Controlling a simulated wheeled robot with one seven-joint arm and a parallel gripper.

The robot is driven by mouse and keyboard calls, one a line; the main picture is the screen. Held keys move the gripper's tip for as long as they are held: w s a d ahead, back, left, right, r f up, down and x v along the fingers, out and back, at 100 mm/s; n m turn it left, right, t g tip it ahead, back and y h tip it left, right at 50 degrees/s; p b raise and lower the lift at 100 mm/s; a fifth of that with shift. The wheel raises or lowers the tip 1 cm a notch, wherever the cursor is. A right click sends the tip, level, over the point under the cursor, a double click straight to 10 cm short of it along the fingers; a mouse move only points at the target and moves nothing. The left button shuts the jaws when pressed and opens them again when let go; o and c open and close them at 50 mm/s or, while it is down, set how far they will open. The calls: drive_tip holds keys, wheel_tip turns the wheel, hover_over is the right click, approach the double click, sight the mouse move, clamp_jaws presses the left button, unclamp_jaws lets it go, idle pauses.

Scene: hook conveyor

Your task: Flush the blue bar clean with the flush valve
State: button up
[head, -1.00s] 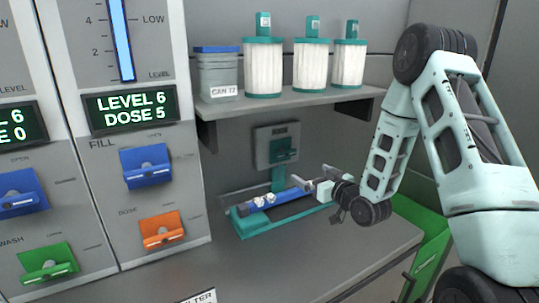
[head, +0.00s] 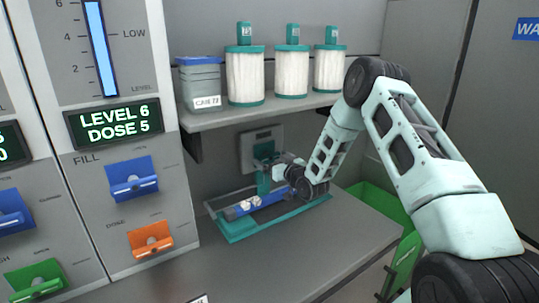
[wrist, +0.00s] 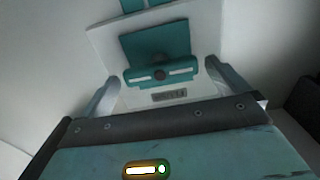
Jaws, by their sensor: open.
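The blue bar (head: 258,205) lies in a teal tray on the counter, with white lumps on its left part. Its right end is partly hidden by my arm. The flush valve (head: 264,150) is a teal lever on a grey wall plate above the bar. My gripper (head: 280,164) is open and empty, right in front of the valve. In the wrist view the teal lever (wrist: 160,75) sits between and beyond my two spread fingers (wrist: 163,84). I cannot tell whether they touch it. A label plate (wrist: 168,95) shows below the lever.
A shelf (head: 215,118) above holds a blue-lidded can (head: 198,85) and white filter cartridges (head: 245,78). At left is a panel with blue (head: 132,178), orange (head: 152,240) and green levers; its display (head: 114,123) reads LEVEL 6, DOSE 5. A green bin (head: 378,203) stands right of the counter.

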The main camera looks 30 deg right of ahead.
drive_tip(key=shift+w, duration=1.15)
drive_tip(key=c, duration=0.9)
